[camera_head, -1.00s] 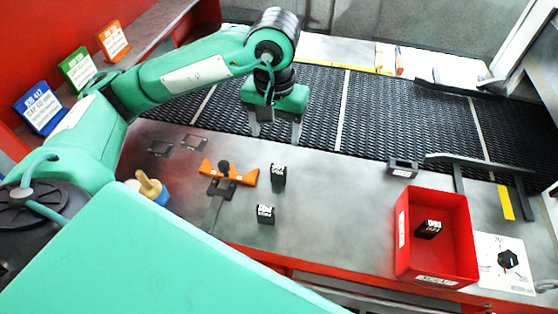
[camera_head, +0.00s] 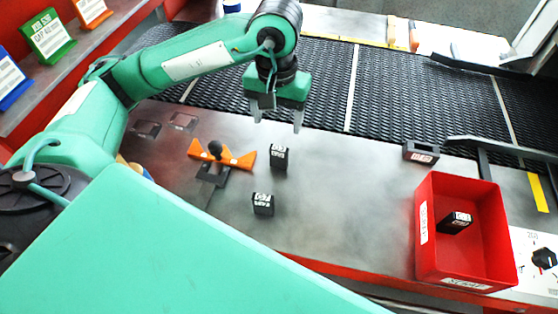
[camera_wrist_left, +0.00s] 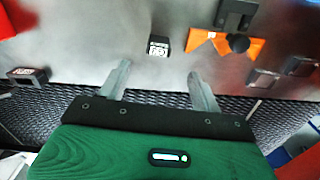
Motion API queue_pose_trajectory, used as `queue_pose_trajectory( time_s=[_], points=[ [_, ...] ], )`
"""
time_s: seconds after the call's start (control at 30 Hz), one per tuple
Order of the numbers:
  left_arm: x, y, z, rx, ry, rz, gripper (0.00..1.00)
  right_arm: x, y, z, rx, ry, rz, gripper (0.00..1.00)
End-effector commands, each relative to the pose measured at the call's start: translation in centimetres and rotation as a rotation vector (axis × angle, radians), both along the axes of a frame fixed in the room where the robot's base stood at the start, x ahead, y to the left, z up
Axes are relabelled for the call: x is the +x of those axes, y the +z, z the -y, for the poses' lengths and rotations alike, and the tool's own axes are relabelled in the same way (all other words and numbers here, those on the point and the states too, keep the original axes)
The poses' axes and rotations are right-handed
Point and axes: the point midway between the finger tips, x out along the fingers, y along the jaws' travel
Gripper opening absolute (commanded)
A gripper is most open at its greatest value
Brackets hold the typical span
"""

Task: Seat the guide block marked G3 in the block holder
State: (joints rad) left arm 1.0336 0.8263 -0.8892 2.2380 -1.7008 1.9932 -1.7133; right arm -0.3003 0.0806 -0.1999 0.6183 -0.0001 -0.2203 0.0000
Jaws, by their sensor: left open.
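My left gripper (camera_head: 278,124) is open and empty, pointing down near the front edge of the mesh belt. Its two fingers (camera_wrist_left: 160,80) show apart in the wrist view. A black block (camera_head: 278,157) with a white label stands just in front of it; a labelled block also shows beyond the fingers in the wrist view (camera_wrist_left: 158,47). A second black block (camera_head: 263,203) stands nearer me, and a third (camera_head: 456,222) lies in the red bin. I cannot read which is G3. A low black labelled piece (camera_head: 421,152), possibly the block holder, sits by the belt at right.
An orange winged piece (camera_head: 238,160) with a black knob lies left of the blocks. The red bin (camera_head: 425,262) stands at the right. Dark rails (camera_head: 500,148) cross the belt's right edge. The metal table (camera_head: 340,200) is clear between blocks and bin.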

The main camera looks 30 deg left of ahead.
Motion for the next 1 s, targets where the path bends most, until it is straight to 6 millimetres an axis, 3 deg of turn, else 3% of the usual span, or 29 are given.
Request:
queue_pose_trajectory(
  time_s=[0.43, 0.77, 1.0],
  points=[
    [0.0, -6.9, 0.0, 0.001, 0.001, -0.005, 0.65, 0.1, 1.6, 0.0, 0.001, 0.000, 0.003, 0.36],
    [0.2, -9.0, 0.0, -0.001, 0.001, -0.003, 0.65, 0.2, 2.5, 0.0, 0.001, 0.000, 0.003, 0.36],
    [0.6, -12.1, 0.0, 0.000, 0.001, -0.004, 0.65, 0.2, 4.2, 0.0, 0.001, 0.000, 0.003, 0.36]
  ],
)
